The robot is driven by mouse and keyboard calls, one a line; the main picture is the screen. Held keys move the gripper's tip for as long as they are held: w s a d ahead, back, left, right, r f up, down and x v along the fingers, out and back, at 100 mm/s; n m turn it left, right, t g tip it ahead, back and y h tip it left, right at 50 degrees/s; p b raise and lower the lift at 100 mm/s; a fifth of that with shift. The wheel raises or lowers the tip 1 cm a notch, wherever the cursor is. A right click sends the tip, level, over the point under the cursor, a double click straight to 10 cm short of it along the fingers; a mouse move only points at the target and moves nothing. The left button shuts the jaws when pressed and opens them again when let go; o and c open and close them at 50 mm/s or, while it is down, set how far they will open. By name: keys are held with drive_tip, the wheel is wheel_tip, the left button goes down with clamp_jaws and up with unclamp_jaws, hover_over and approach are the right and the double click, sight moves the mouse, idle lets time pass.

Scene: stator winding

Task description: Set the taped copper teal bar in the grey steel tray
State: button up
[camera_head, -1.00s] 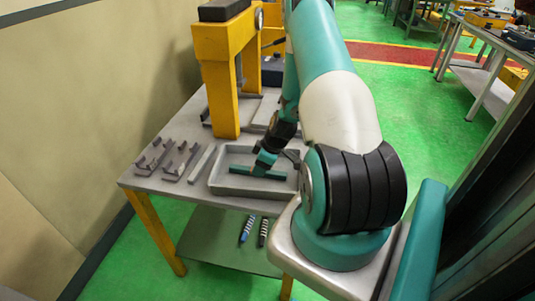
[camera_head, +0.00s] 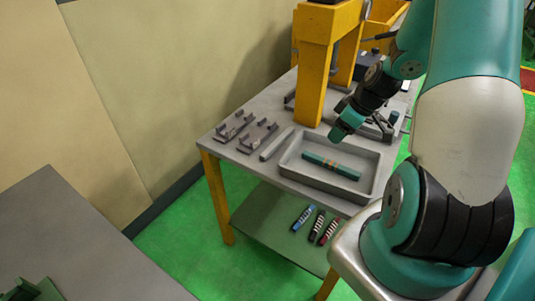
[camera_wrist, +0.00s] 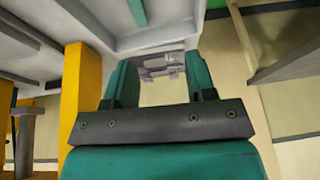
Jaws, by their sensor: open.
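The teal bar (camera_head: 331,165) with orange-copper tape bands lies flat inside the grey steel tray (camera_head: 315,187), apart from its side walls. My gripper (camera_head: 341,133) is above the tray's back edge, clear of the bar. In the wrist view its two teal fingers (camera_wrist: 160,75) are spread with nothing between them. A piece of teal at the top of the wrist view may be the bar, but I cannot tell.
A grey strip (camera_head: 277,143) and two small bracket fixtures (camera_head: 257,136) sit left of the tray. A yellow press frame (camera_head: 313,75) stands behind it. Several banded bars, one a blue bar (camera_head: 303,217), lie on the lower shelf. Another grey table (camera_head: 80,245) is at lower left.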

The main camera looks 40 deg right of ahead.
drive_tip(key=a+r+g+y, duration=0.1)
drive_tip(key=a+r, duration=0.3)
drive_tip(key=a, duration=0.4)
drive_tip(key=a+r+n, duration=0.1)
drive_tip(key=a+r, duration=0.3)
drive_tip(key=a, duration=0.3)
drive_tip(key=a+r+g+y, duration=0.1)
drive_tip(key=a+r, duration=0.4)
drive_tip(key=a, duration=0.3)
drive_tip(key=s+a+r+g, duration=0.1)
drive_tip(key=s+a+r, duration=0.2)
drive_tip(key=s+a, duration=0.3)
drive_tip(key=s+a+r+n+g, duration=0.1)
drive_tip(key=s+a+r, duration=0.2)
drive_tip(key=s+a, duration=0.3)
drive_tip(key=shift+s+a, duration=0.3)
drive_tip(key=shift+s, duration=0.6)
drive_tip(key=shift+r, duration=0.1)
